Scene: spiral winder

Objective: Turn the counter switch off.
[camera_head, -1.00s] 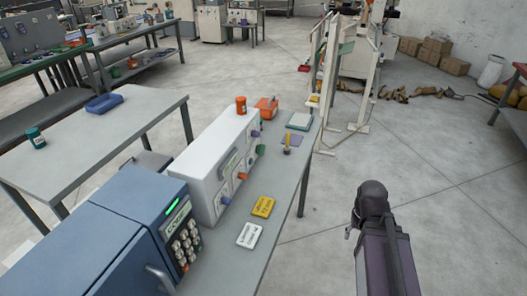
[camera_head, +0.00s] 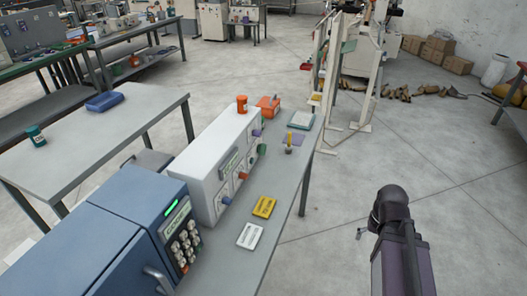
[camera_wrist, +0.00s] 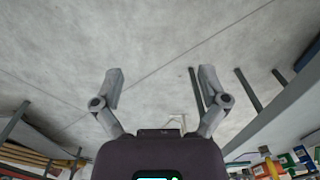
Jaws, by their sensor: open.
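A blue machine (camera_head: 128,207) with a lit green display and a keypad (camera_head: 184,243) stands at the near left end of the narrow grey bench. A long white box (camera_head: 213,150) stands behind it, with a small display and several coloured knobs and plugs on its front. I cannot tell which control is the counter switch. My gripper (camera_wrist: 161,85) shows in the wrist view with its two grey fingers wide apart and nothing between them. In the head view my dark arm is at the lower right, over bare floor, away from the bench. The gripper is mostly hidden there.
An orange jar (camera_head: 242,104) stands on the white box. A pale frame stand (camera_head: 357,80) rises past the bench's far end. Floor right of the bench is clear.

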